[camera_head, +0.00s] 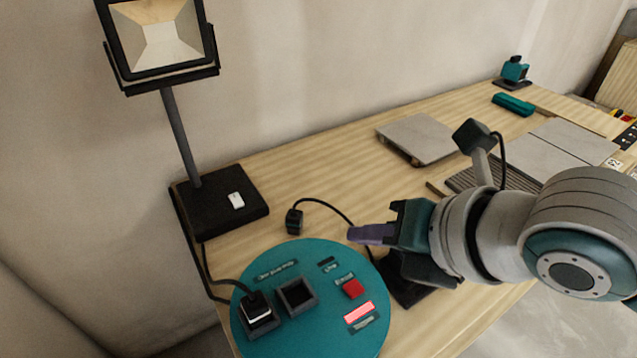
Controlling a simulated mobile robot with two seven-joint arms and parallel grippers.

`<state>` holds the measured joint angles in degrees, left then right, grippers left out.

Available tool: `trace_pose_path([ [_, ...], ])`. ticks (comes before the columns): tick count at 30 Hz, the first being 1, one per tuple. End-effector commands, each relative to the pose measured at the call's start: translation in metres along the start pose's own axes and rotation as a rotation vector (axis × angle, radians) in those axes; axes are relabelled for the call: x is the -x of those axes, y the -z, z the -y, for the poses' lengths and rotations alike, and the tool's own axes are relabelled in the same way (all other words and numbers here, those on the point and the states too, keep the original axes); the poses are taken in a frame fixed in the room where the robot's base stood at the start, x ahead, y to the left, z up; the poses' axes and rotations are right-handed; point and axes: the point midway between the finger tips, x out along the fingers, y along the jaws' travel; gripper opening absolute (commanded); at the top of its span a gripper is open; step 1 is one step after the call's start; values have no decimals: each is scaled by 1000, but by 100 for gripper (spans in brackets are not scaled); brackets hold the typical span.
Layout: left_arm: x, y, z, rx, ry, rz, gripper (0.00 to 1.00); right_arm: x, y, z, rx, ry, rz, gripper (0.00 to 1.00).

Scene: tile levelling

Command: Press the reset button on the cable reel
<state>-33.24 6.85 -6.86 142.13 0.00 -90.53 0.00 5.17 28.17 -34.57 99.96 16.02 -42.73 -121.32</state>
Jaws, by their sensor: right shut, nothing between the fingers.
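The cable reel (285,258) has a round teal top and stands at the bottom centre of the head view. Its small red reset button (353,288) is on the right part of that top, under a label. Below the button is a bright pinkish-red lit strip (359,312). My right gripper (356,235) is shut and empty, with purple fingertips pointing left. In the picture it is above the button, near the reel's upper right edge; its height over the table is hard to tell. My left gripper is not in view.
A black plug (257,315) sits in one reel socket; the other socket (296,297) looks empty. A loose plug (294,222) with a cable lies behind the reel. A work lamp (180,135) stands at left. Grey tiles (415,138) lie farther back on the wooden table (330,165).

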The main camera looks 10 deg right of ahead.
Motion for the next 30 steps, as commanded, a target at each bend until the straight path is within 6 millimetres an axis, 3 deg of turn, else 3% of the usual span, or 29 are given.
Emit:
trace_pose_path([
  [11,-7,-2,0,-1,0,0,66,-5,4,3,-5,1,-1,0],
  [26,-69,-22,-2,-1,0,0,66,-48,37,35,-7,0,-2,0],
  [30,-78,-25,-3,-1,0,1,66,-57,43,42,-3,2,-2,0],
])
